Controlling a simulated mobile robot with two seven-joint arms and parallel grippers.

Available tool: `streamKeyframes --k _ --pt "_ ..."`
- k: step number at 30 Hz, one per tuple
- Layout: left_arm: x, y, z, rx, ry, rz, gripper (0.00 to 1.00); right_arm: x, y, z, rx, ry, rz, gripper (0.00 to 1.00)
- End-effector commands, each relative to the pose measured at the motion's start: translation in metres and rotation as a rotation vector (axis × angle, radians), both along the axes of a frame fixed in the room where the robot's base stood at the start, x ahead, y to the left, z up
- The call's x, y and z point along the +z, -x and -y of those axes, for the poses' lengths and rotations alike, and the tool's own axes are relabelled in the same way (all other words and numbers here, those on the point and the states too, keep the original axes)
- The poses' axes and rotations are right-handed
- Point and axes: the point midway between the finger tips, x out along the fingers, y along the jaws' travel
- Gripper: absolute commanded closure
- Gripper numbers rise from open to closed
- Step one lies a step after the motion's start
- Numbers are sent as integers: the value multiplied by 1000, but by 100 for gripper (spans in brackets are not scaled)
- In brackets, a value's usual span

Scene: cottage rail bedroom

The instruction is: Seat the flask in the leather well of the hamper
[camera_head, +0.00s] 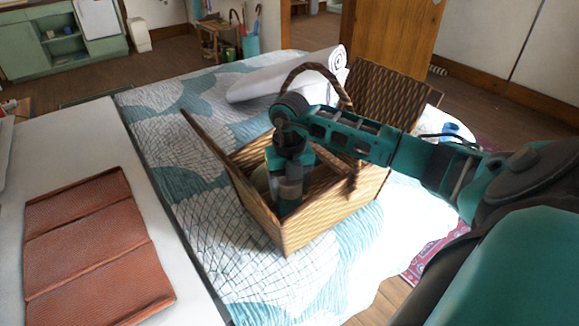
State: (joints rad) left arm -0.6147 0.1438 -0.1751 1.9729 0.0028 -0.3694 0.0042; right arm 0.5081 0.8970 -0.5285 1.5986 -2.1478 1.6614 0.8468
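The wicker hamper (335,217) stands open on the bed, its two lid flaps raised to the left and right and its handle arched over the top. My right arm reaches in from the right, and my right gripper (289,190) points down into the hamper's near left part. The fingertips are low inside and hard to make out, so I cannot tell whether they hold anything. A pale rounded thing (260,181) shows just left of the gripper inside the hamper. I cannot clearly identify the flask or the leather well; the arm and hamper walls hide much of the inside. My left gripper is not in view.
A rolled white bundle (290,76) lies on the bed behind the hamper. A white surface (95,150) at the left carries a reddish-brown folded panel (92,245). The patterned bedspread (190,130) is clear left of the hamper. A wooden door (392,38) stands behind.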

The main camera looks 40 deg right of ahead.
Motion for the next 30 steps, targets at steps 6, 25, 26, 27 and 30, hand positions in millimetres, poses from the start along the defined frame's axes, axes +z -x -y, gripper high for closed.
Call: streamKeyframes --k 6,25,26,27,30 --pt "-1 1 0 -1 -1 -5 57 0 0 0 -1 1 0 15" --pt "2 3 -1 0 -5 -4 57 51 -1 1 0 2 4 10" --pt "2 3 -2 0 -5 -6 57 58 -1 1 0 3 5 10" --pt "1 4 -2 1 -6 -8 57 67 -1 1 -1 2 4 10" --pt "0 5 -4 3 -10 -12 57 87 -1 1 0 1 4 10"
